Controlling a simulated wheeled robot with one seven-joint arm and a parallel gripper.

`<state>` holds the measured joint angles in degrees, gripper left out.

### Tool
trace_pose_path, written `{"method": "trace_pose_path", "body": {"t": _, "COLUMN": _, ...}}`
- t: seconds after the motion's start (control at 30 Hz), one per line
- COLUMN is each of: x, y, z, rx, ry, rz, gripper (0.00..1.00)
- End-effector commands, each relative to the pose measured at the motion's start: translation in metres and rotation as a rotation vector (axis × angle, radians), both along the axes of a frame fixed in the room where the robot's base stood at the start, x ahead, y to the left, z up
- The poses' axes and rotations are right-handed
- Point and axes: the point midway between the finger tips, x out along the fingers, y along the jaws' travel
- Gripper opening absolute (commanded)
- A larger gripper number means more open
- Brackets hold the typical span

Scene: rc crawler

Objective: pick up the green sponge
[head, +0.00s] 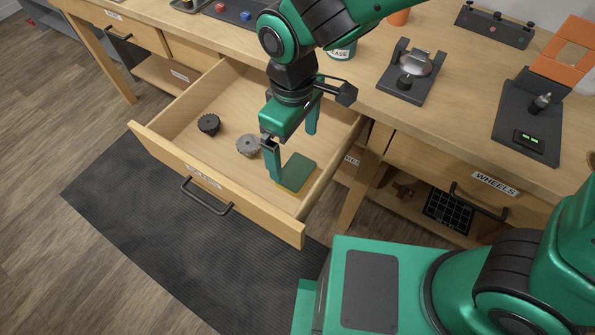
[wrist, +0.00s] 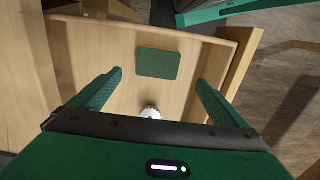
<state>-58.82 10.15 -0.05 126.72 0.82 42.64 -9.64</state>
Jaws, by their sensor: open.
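The green sponge (head: 297,172) lies flat in the right end of an open drawer (head: 158,149), with a yellow layer along its lower edge. In the wrist view the sponge (wrist: 158,64) lies beyond my fingertips, between their lines and near the drawer's far wall. My gripper (head: 293,146) is over the drawer, its fingers pointing down. In the wrist view my gripper (wrist: 158,80) is open, with nothing between its fingers. In the head view one finger overlaps the sponge's left edge; I cannot tell whether they touch.
A grey gear (head: 248,145) and a black gear (head: 208,124) lie in the drawer, left of the sponge. The drawer walls surround the sponge closely on the right. The workbench (head: 378,112) above carries fixtures and a cup (head: 342,51). A closed drawer labelled WHEELS (head: 440,172) is at right.

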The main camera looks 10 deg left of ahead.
Motion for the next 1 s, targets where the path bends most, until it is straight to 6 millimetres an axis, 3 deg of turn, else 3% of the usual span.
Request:
{"method": "trace_pose_path", "body": {"t": 0.3, "x": 0.0, "y": -0.003, "z": -0.044, "rx": -0.004, "ry": 0.003, "rz": -0.003, "gripper": 0.96}}
{"method": "trace_pose_path", "body": {"t": 0.53, "x": 0.002, "y": -0.003, "z": -0.059, "rx": -0.004, "ry": 0.002, "rz": -0.006, "gripper": 0.96}}
{"method": "trace_pose_path", "body": {"t": 0.8, "x": 0.003, "y": -0.004, "z": -0.095, "rx": -0.004, "ry": 0.003, "rz": -0.006, "gripper": 0.96}}
{"method": "trace_pose_path", "body": {"t": 1.0, "x": 0.004, "y": -0.004, "z": -0.102, "rx": -0.001, "ry": 0.002, "rz": -0.007, "gripper": 0.96}}
